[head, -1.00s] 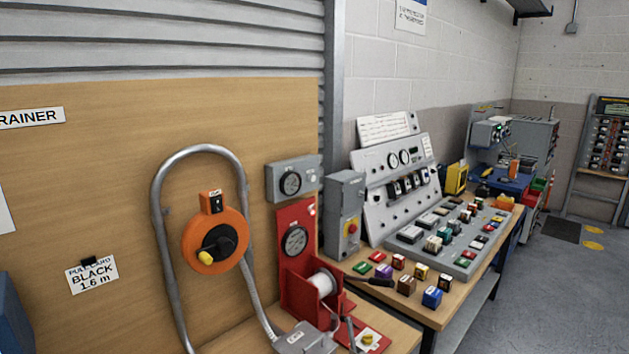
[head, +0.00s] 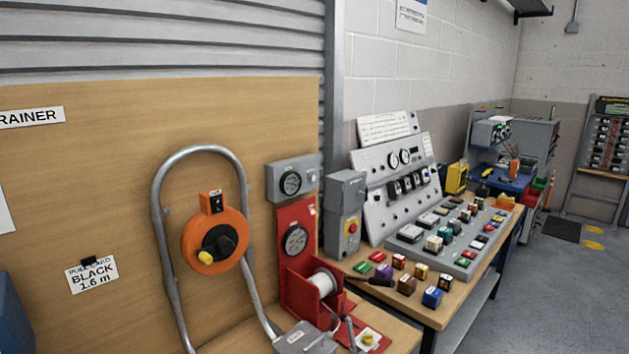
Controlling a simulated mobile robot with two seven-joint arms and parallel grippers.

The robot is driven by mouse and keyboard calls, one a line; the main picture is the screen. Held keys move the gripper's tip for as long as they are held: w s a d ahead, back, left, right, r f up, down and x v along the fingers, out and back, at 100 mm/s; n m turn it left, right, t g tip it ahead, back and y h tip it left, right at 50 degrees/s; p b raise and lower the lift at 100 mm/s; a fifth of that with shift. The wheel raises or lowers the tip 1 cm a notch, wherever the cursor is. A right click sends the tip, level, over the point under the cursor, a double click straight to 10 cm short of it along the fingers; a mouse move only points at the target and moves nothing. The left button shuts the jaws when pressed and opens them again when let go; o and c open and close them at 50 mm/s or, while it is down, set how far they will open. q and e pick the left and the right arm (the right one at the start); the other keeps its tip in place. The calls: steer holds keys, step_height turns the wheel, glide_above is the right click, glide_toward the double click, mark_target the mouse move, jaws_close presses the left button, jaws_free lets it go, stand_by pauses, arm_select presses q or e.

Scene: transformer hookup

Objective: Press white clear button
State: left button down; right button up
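I cannot pick out a white clear button for certain. A grey box with a round black dial (head: 290,183) is on the wooden board, with a small pale spot on its right part that is too small to identify. A red stand with a similar dial (head: 295,240) is below it. An orange disc (head: 190,233) with a black hub and a yellow knob (head: 205,258) hangs on the board, with a small orange box (head: 213,202) on top. Neither of my grippers is in view.
A bent grey pipe (head: 157,220) frames the disc. A white spool (head: 322,282) is in the red stand. On the workbench are a grey box with a red button on yellow (head: 352,227), a sloped meter panel (head: 375,217) and several coloured blocks (head: 432,296).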

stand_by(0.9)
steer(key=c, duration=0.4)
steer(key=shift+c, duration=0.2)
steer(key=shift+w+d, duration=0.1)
